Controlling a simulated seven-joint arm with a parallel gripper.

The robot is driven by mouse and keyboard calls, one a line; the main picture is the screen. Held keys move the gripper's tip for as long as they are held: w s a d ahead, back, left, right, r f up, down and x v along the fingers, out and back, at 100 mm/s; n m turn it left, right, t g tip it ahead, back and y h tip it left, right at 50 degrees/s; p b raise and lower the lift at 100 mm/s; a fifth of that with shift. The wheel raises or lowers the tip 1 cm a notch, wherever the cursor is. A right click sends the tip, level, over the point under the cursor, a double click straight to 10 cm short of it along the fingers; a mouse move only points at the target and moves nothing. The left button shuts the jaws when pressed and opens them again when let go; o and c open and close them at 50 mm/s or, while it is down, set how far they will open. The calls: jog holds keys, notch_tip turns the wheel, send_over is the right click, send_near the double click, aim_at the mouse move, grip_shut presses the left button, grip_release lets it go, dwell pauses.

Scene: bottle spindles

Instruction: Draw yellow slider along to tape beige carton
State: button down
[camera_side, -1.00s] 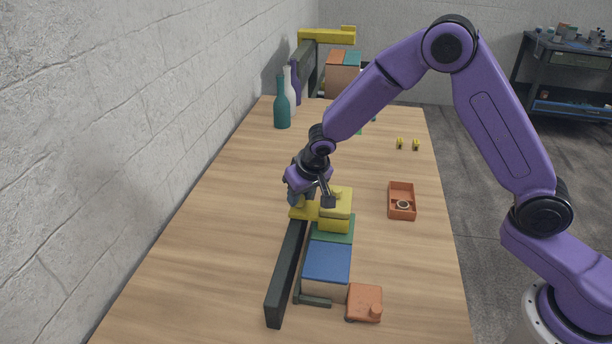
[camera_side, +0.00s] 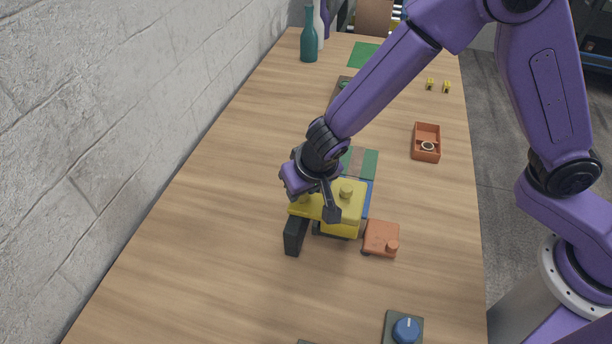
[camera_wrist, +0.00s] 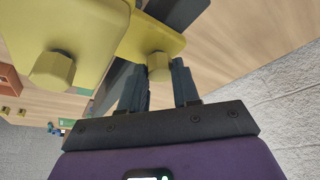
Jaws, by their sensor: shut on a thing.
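The yellow slider (camera_side: 344,207) sits over the near end of the carton, with its arm reaching left to the dark rail (camera_side: 296,236). My gripper (camera_side: 318,206) is shut on the slider's left knob, which shows between the fingers in the wrist view (camera_wrist: 158,66). The slider's larger yellow block (camera_wrist: 70,40) is beside it there. The carton's top (camera_side: 370,165) shows green with a tan strip along its middle behind the slider, and blue on the right. The slider and my arm hide most of the carton, including its beige sides.
An orange block with a knob (camera_side: 381,238) stands just right of the carton's near end. An orange tray (camera_side: 426,143) holds a ring. A blue dial (camera_side: 406,329) is at the front. A teal bottle (camera_side: 309,38) stands far left. The table left of the rail is clear.

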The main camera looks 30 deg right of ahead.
dwell(0.3)
jog(key=c, duration=0.8)
grip_release()
jog(key=shift+r, duration=0.1)
jog(key=v, duration=1.7)
jog(key=shift+s+r, duration=0.1)
jog(key=shift+r, duration=0.05)
jog(key=s+d+f+n+g, duration=0.1)
jog(key=s+d+n, duration=0.3)
jog(key=d, duration=0.4)
jog(key=s+d+f+n+g, duration=0.1)
jog(key=s+d+n+g, duration=0.1)
jog(key=s+d+n, duration=0.2)
jog(key=s+d+f+n+g, duration=0.1)
jog(key=s+d+n, duration=0.3)
jog(key=s+d, duration=0.5)
jog(key=shift+s+d+f+n, duration=0.1)
jog(key=shift+d+f, duration=0.1)
jog(key=shift+d, duration=0.55)
jog(key=shift+d+f+n, duration=0.1)
jog(key=shift+d+f, duration=0.1)
jog(key=shift+d, duration=0.55)
jog(key=shift+s+d+f+n, duration=0.1)
jog(key=shift+d+f, duration=0.1)
jog(key=shift+d, duration=0.55)
